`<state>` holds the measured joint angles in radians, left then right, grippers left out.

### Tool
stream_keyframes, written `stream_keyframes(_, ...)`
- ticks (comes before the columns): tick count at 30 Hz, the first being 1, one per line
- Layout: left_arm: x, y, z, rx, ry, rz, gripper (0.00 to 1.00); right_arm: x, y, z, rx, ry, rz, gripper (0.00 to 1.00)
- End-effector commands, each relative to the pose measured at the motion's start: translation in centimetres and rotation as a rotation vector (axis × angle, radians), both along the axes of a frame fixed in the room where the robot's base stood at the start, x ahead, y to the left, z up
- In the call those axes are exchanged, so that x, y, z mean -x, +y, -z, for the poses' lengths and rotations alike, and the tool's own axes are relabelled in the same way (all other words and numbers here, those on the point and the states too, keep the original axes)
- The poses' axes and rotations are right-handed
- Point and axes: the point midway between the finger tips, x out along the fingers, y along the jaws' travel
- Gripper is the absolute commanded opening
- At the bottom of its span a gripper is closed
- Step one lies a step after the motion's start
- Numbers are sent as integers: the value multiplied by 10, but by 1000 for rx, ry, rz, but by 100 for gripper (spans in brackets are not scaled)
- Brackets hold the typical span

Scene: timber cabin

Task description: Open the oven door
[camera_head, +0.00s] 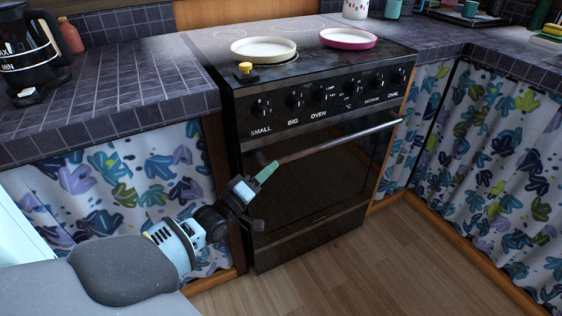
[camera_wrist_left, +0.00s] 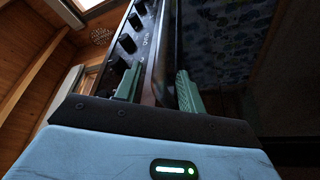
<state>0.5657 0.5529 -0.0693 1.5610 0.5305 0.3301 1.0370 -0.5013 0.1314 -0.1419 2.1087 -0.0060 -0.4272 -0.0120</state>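The oven (camera_head: 310,140) is black, and its door (camera_head: 318,192) is shut. A metal bar handle (camera_head: 340,140) runs across the top of the door, and its left end is by my left gripper. My left gripper (camera_head: 266,172) is at the front of the door near that end. In the left wrist view my left gripper (camera_wrist_left: 158,90) has its two green fingers apart, with the handle (camera_wrist_left: 162,55) running between them. I cannot tell whether either finger touches it. My right gripper is in neither view.
A white pan (camera_head: 264,49) and a pink-rimmed pan (camera_head: 348,39) sit on the hob. A tiled counter (camera_head: 120,95) with a black coffee jug (camera_head: 30,50) is at left. Patterned curtains (camera_head: 480,150) flank the oven. The wooden floor (camera_head: 400,260) in front is clear.

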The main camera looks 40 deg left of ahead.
Motion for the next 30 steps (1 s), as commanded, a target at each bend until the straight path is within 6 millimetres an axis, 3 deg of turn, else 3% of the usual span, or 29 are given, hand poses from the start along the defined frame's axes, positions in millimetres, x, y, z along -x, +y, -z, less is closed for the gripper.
stream_keyframes(10,-44,-3,-8,-1,1,0,40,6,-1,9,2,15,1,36)
stream_keyframes(23,-52,-4,-10,-1,2,1,40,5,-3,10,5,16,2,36)
stream_keyframes(30,-51,-4,-10,-1,2,1,10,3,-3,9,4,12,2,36)
